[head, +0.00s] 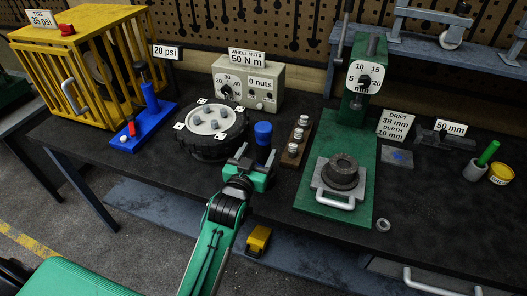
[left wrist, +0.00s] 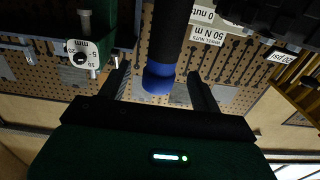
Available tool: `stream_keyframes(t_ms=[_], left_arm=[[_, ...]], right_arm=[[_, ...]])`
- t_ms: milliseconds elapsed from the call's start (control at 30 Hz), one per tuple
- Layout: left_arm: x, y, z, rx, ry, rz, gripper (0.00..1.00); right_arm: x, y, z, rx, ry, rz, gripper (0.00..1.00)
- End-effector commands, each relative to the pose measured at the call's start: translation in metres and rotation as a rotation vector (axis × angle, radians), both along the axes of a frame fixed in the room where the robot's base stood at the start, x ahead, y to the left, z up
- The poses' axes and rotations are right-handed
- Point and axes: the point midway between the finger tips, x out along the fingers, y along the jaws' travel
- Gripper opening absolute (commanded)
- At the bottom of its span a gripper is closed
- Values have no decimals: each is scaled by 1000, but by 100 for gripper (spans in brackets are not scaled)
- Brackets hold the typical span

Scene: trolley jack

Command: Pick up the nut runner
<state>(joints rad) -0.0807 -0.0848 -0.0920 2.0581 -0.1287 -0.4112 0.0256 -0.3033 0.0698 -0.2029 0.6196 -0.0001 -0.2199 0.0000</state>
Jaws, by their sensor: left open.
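The nut runner (head: 263,132) appears to be the upright black cylinder with a blue cap, on the dark bench in front of the grey wheel-nuts box. In the left wrist view the nut runner (left wrist: 160,75) shows upside down, its blue cap and black body between the two fingers in the picture. My left gripper (head: 257,153) is open at the near side of the nut runner, with its fingers toward it. In the left wrist view the left gripper (left wrist: 158,72) shows gaps beside the cap; contact is not visible. The nut runner's lower part is hidden behind the gripper. My right gripper is not in view.
A wheel hub (head: 212,122) stands left of the nut runner, and a rack of sockets (head: 297,142) close on its right. The green press (head: 333,205) is further right. The wheel-nuts box (head: 248,85) is behind. A yellow cage (head: 75,65) and blue stand (head: 143,125) are at left.

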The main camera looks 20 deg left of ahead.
Motion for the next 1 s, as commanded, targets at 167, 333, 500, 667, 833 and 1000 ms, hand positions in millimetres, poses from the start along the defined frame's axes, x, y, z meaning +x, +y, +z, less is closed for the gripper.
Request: stream_keyframes(t_ms=[167,333,500,667,833,1000], left_arm=[[24,-1,1,0,0,-1,65],[31,-1,-1,-1,2,-1,65],[48,1,-2,-1,3,0,65],[68,2,-6,-1,1,-1,65],[80,1,-9,-1,3,-1,65],[81,1,-10,-1,2,-1,65]], right_arm=[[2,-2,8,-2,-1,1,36],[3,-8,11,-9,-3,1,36],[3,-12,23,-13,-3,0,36],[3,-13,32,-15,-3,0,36],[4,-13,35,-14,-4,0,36],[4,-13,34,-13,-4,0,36]])
